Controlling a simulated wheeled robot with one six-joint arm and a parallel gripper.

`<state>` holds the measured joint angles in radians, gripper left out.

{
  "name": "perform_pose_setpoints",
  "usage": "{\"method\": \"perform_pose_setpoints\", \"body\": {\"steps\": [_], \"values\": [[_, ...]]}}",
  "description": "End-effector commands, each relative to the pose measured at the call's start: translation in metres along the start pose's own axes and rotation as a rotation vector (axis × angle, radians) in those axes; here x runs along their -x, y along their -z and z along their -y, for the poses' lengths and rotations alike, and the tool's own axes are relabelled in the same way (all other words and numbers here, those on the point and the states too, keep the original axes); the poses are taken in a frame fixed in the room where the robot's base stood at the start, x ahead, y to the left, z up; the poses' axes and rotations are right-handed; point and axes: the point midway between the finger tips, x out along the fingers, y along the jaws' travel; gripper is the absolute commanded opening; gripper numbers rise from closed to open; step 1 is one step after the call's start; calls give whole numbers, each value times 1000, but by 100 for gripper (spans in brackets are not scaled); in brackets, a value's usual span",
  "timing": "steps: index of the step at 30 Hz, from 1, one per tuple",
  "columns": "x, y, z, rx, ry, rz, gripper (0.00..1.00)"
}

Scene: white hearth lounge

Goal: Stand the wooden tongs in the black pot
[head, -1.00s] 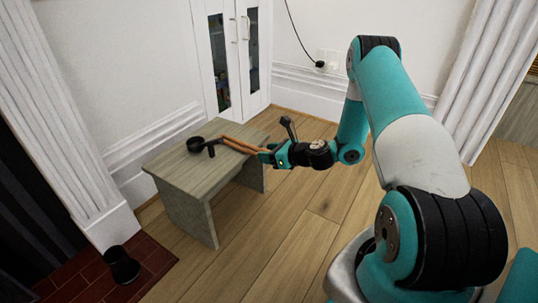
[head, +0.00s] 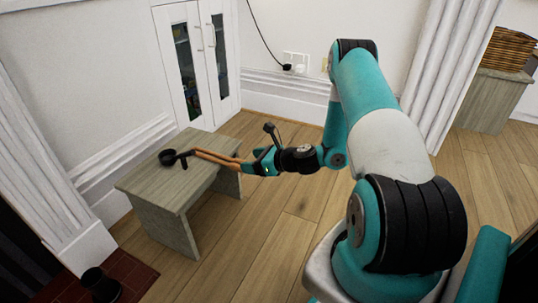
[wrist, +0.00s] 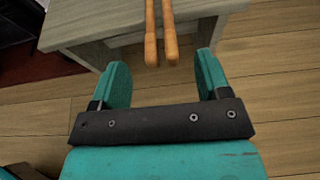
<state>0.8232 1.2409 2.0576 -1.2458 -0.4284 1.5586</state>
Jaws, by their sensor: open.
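The wooden tongs (head: 217,157) lie on the small grey wooden table, their orange-brown handle ends towards me. In the wrist view the two handles (wrist: 160,30) end between my open fingers, near the fingertips; I cannot tell their height difference. My gripper (head: 256,162) is open at the table's right edge and holds nothing; in the wrist view both teal fingers (wrist: 163,72) stand wide apart. A black pot (head: 101,286) stands on the red brick hearth at the lower left, partly cut by the frame. A small black round vessel or ladle head (head: 167,157) lies at the tongs' far end.
The red brick hearth (head: 135,283) is low at left. Wooden floor is open between table and me.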

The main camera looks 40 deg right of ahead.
Motion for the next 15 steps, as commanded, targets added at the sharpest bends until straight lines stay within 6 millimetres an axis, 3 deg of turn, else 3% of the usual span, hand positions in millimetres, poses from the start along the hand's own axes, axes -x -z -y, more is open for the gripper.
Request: {"method": "perform_pose_setpoints", "body": {"steps": [1,6,12,15], "values": [[16,-6,1,-8,5,-1,70],[50,-4,1,-6,4,-1,70],[72,-2,0,1,-1,0,70],[70,-14,-7,69,-43,-3,70]]}}
